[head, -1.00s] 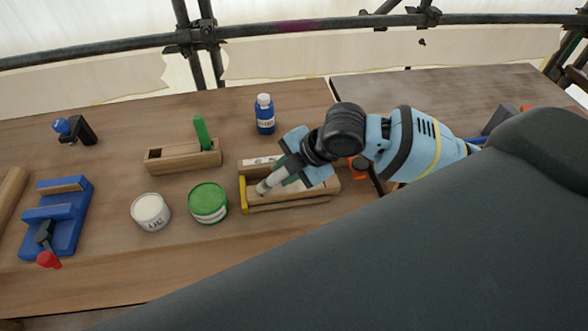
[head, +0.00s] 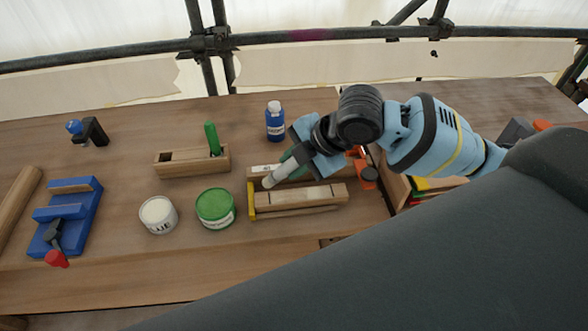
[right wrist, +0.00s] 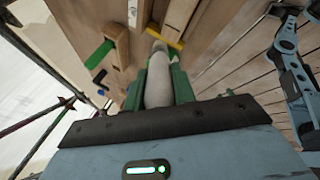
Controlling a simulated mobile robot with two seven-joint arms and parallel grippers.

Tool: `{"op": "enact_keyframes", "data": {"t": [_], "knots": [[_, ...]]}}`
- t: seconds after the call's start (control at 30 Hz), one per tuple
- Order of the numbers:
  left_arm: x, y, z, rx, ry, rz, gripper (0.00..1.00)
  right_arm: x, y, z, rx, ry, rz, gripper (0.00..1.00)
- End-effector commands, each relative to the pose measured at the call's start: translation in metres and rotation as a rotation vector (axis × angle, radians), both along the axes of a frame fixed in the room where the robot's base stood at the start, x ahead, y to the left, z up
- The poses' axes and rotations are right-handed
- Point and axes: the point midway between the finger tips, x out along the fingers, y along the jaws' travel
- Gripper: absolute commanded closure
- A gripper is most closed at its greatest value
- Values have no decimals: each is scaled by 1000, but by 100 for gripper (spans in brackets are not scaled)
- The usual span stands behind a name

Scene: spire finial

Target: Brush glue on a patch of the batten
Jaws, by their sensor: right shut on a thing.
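My right gripper (head: 284,172) is shut on a pale, rounded brush (head: 270,182), which points down and left. In the right wrist view the brush (right wrist: 158,85) sits between the green fingers. The batten (head: 300,197) is a light wooden strip lying in a wooden holder with a yellow end piece (head: 252,200). The brush tip is near the yellow end, at the batten's back side; I cannot tell whether it touches. Thin dark lines cross the batten; glue on it is too small to tell. The white glue pot (head: 158,215) stands open to the left.
A green tin (head: 216,209) stands between glue pot and holder. Behind are a wooden box (head: 192,163) with a green handle and a blue bottle (head: 275,122). A blue clamp fixture (head: 68,215) is at left. An orange-and-black item (head: 367,175) is close right of the holder.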

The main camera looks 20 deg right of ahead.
Motion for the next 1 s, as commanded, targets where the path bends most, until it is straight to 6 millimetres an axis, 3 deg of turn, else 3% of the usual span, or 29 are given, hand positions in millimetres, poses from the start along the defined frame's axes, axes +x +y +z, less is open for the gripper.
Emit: {"op": "enact_keyframes", "data": {"t": [0.53,1.0], "knots": [[0,0,0,0,0,0,48,0,0,10,0,-1,1,97],[0,0,0,0,0,0,48,0,0,37,-1,-1,0,97]]}}
